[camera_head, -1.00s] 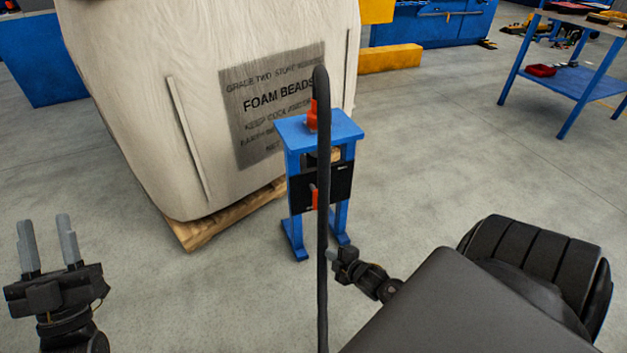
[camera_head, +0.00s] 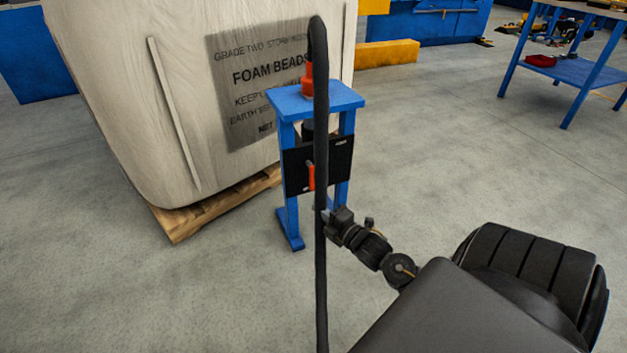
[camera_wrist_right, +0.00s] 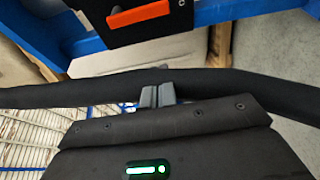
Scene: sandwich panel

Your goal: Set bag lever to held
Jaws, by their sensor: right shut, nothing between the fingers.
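The orange-red lever (camera_head: 311,177) sits on a black panel (camera_head: 327,170) in the blue stand. It points downward in the head view, partly beside the black hose. In the right wrist view the orange lever (camera_wrist_right: 140,15) lies across the black panel (camera_wrist_right: 120,32) at the top. My right gripper (camera_head: 326,214) is below the panel, by the black hose (camera_head: 320,270). Its fingers (camera_wrist_right: 157,95) are together and empty, apart from the lever. The hose (camera_wrist_right: 235,90) crosses the wrist view beside the fingertips. My left gripper is out of view.
The blue stand (camera_head: 345,97) has a red fitting on top that joins the hose. A large foam-beads bag (camera_head: 120,100) stands on a wooden pallet (camera_head: 180,222) behind and left. The floor to the right is clear up to a blue bench (camera_head: 580,72).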

